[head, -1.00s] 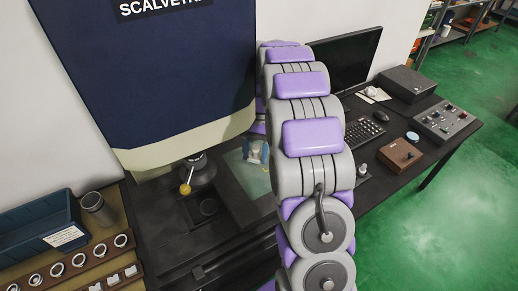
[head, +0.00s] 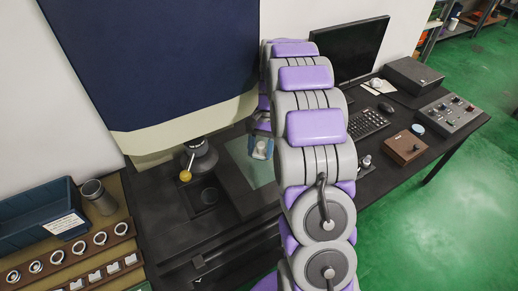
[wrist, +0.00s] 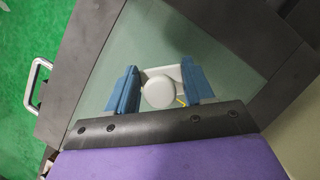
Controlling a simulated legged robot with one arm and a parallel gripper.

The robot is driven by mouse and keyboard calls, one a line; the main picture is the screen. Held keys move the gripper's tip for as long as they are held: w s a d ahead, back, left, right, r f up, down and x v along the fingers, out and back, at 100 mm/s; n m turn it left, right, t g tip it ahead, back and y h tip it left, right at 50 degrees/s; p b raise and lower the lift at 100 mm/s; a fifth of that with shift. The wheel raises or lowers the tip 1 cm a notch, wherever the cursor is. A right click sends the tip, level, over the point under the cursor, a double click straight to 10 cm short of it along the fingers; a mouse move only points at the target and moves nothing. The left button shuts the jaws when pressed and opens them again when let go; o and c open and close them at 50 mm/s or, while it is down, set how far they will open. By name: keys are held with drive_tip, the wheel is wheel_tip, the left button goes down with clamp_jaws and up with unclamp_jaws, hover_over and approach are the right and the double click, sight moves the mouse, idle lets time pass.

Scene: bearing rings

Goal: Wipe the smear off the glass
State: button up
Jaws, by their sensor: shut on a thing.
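My gripper (wrist: 160,92) has blue fingers and is shut on a white block with a round knob (wrist: 158,92), which sits between the fingers. The glass plate (wrist: 105,78) is a pale green pane in a dark frame, below the gripper. A thin yellow mark (wrist: 181,101) shows beside the knob, near the right finger; I cannot tell if it is the smear. In the head view my gripper (head: 261,148) is over the far right part of the glass (head: 262,176), with my arm covering its right side. Contact between block and glass cannot be told.
A blue bin (head: 35,215) and a rack of rings (head: 80,252) are at the left. A keyboard (head: 368,122) and brown box (head: 405,147) lie right.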

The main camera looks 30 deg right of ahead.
drive_tip(key=shift+d+f, duration=0.15)
drive_tip(key=shift+d, duration=0.4)
drive_tip(key=shift+a+f, duration=0.35)
drive_tip(key=shift+a, duration=0.2)
drive_tip(key=shift+d+f, duration=0.4)
drive_tip(key=shift+d, duration=0.05)
drive_tip(key=shift+w+a+p, duration=0.25)
drive_tip(key=shift+w+p, duration=0.05)
drive_tip(key=shift+p, duration=0.05)
drive_tip(key=shift+w+a+r+p, duration=0.1)
drive_tip(key=shift+w+r+p, duration=0.05)
drive_tip(key=shift+w+p, duration=0.95)
drive_tip(key=shift+w, duration=0.6)
drive_tip(key=shift+p, duration=0.3)
drive_tip(key=shift+f, duration=0.2)
